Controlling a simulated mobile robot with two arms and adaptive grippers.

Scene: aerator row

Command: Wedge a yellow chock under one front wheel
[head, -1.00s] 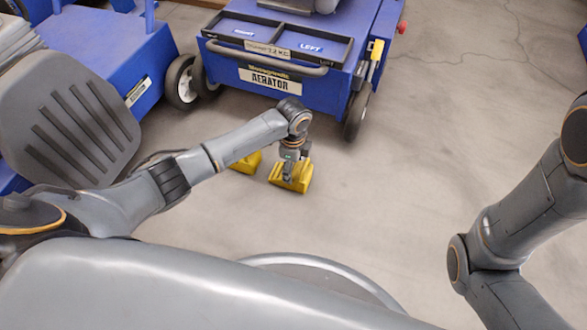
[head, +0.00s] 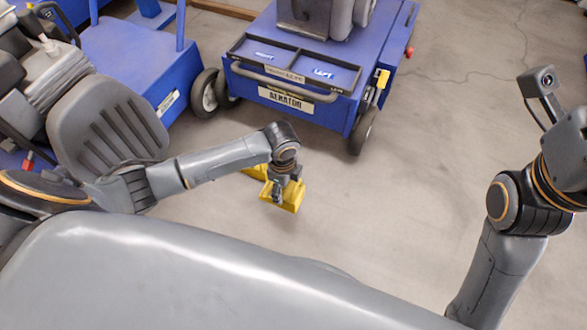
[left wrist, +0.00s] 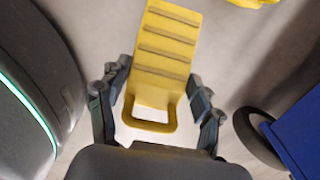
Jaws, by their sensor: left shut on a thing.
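My left gripper (head: 279,186) is shut on a yellow chock (head: 291,198) over the floor in front of the aerator. In the left wrist view the chock (left wrist: 166,50) shows a ribbed face and a looped handle, with the gripper's fingers (left wrist: 156,104) on either side of the handle. A second yellow chock (head: 254,172) lies partly hidden behind my left wrist. The blue aerator (head: 350,118) has front wheels at its left (head: 228,90) and right (head: 363,131); the held chock is apart from both. My right arm is in view, but its gripper is not.
Another blue machine with a grey seat (head: 108,128) stands at the left, its wheel (head: 204,94) close to the aerator's left wheel. Bare concrete floor (head: 410,190) is open to the right and in front of the aerator.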

